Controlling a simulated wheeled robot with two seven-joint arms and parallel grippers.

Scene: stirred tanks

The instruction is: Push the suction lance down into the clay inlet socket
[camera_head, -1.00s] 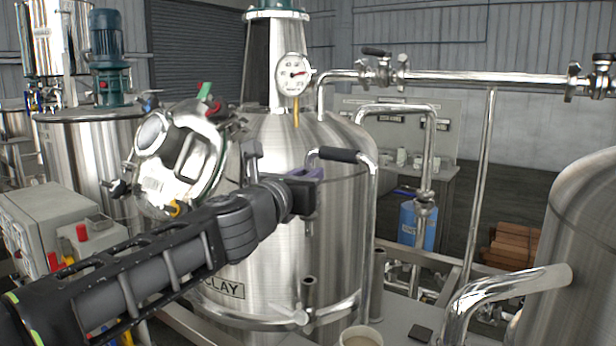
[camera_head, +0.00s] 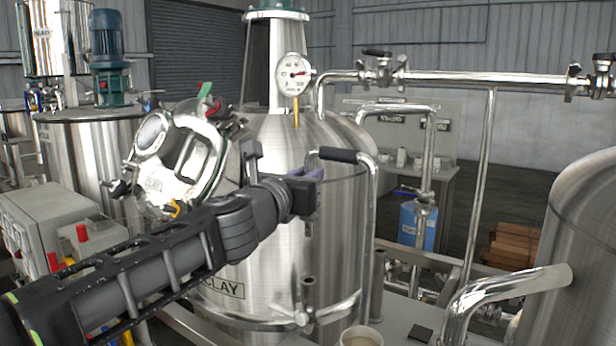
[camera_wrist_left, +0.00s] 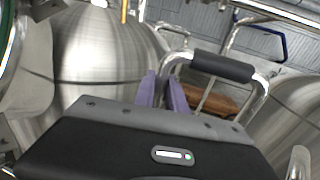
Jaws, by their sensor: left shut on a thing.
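The suction lance (camera_head: 371,215) is a bent chrome tube with a black grip (camera_head: 341,155) across its top. Its long leg runs down along the right of the steel tank labelled CLAY (camera_head: 222,287). My left gripper (camera_head: 316,178) is shut on its left leg, just below the bend. In the left wrist view the purple fingers (camera_wrist_left: 165,92) stand around this leg, left of the grip (camera_wrist_left: 222,68). Below the gripper a short tube end shows above an upright grey tube (camera_head: 308,290), seemingly the clay inlet socket, with a visible gap. My right gripper is out of view.
Another grey upright tube (camera_head: 378,271) stands right of the lance. A cup (camera_head: 360,336) stands at the front edge. A gauge (camera_head: 293,74) and a round hatch (camera_head: 180,155) sit on the tank. A curved pipe (camera_head: 500,292) is at right.

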